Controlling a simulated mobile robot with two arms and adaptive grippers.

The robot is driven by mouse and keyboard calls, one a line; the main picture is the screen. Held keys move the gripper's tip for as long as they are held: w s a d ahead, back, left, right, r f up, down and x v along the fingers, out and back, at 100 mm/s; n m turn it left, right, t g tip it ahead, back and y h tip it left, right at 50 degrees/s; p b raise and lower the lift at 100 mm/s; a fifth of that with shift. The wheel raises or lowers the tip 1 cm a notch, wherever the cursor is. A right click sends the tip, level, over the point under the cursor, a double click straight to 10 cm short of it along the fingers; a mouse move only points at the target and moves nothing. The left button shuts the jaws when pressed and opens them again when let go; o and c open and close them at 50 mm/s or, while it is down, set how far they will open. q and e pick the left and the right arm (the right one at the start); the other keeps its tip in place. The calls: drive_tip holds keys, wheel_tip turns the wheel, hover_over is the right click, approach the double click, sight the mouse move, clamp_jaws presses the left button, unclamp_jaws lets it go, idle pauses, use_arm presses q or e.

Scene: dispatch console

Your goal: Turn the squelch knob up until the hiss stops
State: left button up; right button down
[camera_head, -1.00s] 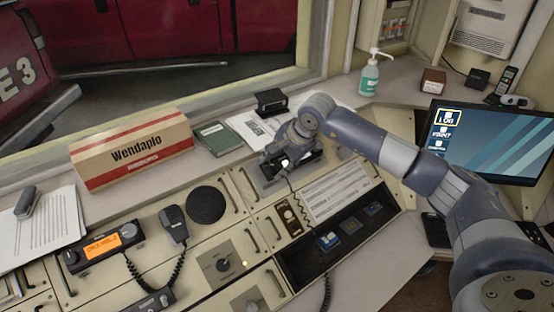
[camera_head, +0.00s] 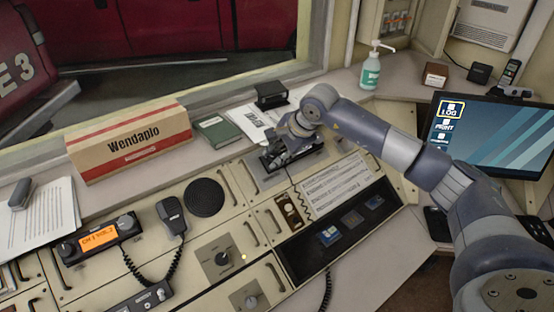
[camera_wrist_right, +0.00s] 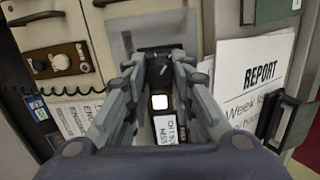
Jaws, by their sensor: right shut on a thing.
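My right gripper (camera_head: 282,160) is over a dark unit set in the console, below the window ledge. In the right wrist view its fingers (camera_wrist_right: 160,68) are closed on a small dark knob (camera_wrist_right: 161,74) at the top of this unit. A lit white square (camera_wrist_right: 160,102) and a handwritten label (camera_wrist_right: 170,131) show between the fingers. In the head view the arm and fingers hide most of the knob. I cannot read any squelch marking. My left gripper is not in view.
A radio with an orange display (camera_head: 98,240) and a hand microphone (camera_head: 172,216) are at left. A round speaker (camera_head: 204,197) and another rotary knob (camera_head: 222,258) lie left of the gripper. Papers, a green book (camera_head: 219,132) and a box (camera_head: 128,142) line the ledge.

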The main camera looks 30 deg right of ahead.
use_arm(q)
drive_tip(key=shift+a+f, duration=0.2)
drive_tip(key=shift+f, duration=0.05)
use_arm(e)
drive_tip(key=shift+m, duration=0.3)
drive_tip(key=c, duration=1.3)
unclamp_jaws()
drive_tip(key=shift+c, duration=0.2)
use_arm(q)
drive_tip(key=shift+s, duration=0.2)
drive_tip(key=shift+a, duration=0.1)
use_arm(e)
drive_tip(key=v, duration=1.2)
